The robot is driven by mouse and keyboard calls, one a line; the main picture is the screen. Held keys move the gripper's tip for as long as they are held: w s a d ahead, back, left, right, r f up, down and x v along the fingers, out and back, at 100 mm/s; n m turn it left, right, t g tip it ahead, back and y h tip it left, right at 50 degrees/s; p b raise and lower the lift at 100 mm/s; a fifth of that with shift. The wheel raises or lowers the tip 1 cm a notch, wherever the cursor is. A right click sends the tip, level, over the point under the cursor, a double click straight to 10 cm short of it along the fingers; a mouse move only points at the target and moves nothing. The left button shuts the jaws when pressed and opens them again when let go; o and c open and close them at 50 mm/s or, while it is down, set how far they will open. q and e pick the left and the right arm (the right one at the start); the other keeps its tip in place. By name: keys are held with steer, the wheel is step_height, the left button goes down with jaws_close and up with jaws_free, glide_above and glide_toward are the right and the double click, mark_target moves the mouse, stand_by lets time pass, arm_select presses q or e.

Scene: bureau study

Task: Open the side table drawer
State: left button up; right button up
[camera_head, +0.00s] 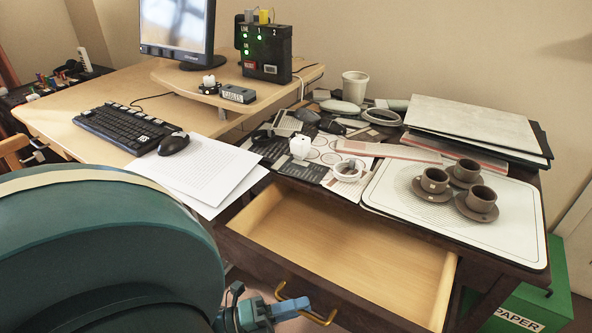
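The dark side table (541,277) stands at the right. Its drawer (345,258) is pulled well out, and its pale wooden inside shows empty. A curved gold handle (327,320) is on the drawer's dark front. My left gripper (289,308), with blue fingers, is at the handle's left part and overlaps it in the picture. I cannot tell whether the fingers are closed around it. My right gripper is not in view.
A teal rounded shape (100,245), apparently a chair back, fills the lower left. The side table top holds a white tray (400,190) with brown cups, stacked boards (470,120) and clutter. A green paper bin (545,300) stands at lower right. A desk (75,105) is behind.

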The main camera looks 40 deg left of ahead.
arm_select(q)
steer(key=shift+o, duration=0.5)
steer(key=v, duration=1.3)
steer(key=shift+s, duration=0.1)
